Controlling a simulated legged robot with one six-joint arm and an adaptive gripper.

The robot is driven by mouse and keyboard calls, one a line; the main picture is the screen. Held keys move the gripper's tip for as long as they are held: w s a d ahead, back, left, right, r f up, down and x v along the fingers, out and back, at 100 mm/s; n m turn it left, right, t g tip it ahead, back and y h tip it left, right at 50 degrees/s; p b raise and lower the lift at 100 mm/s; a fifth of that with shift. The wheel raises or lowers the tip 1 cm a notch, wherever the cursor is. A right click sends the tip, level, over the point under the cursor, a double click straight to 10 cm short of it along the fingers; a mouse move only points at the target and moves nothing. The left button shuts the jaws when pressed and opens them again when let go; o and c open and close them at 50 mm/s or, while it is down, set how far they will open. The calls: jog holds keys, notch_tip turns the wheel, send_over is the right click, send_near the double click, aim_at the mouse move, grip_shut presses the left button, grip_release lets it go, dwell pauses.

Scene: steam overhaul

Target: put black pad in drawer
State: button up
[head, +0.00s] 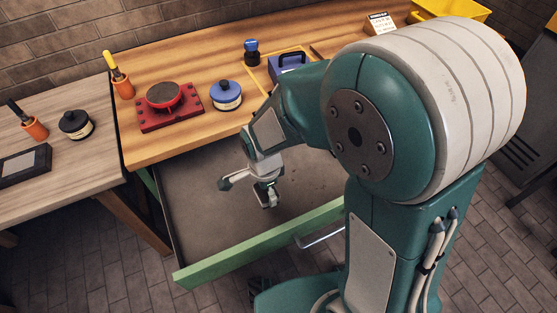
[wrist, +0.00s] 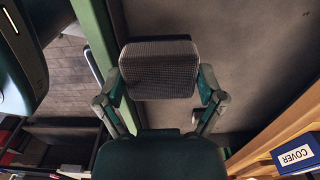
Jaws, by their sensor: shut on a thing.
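The black pad (wrist: 159,69) is a dark, finely ribbed block in the wrist view. It sits between the two fingertips of my gripper (wrist: 160,85), which is shut on it. In the head view my gripper (head: 252,187) is over the open drawer (head: 205,215), inside its green front edge. The pad cannot be made out clearly there. I cannot tell whether the pad touches the drawer floor.
The wooden bench top (head: 150,70) above the drawer holds a red fixture (head: 168,105), a blue-lidded tin (head: 226,95), an orange cup (head: 123,86) and a blue box (head: 291,62). A side table (head: 75,155) at left holds a black-lidded tin (head: 75,124) and a dark tray (head: 45,158).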

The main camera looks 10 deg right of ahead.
jog(key=w+d+f, duration=0.3)
jog(key=d+f, duration=0.1)
jog(key=d, duration=0.4)
send_over(308, 199)
notch_tip(308, 199, down, 6)
jog(key=shift+s+a+r, duration=0.1)
jog(key=shift+a+r, duration=0.05)
jog(key=shift+r, duration=0.05)
jog(key=shift+f, duration=1.7)
jog(key=o, duration=0.9)
jog(key=shift+f, duration=0.1)
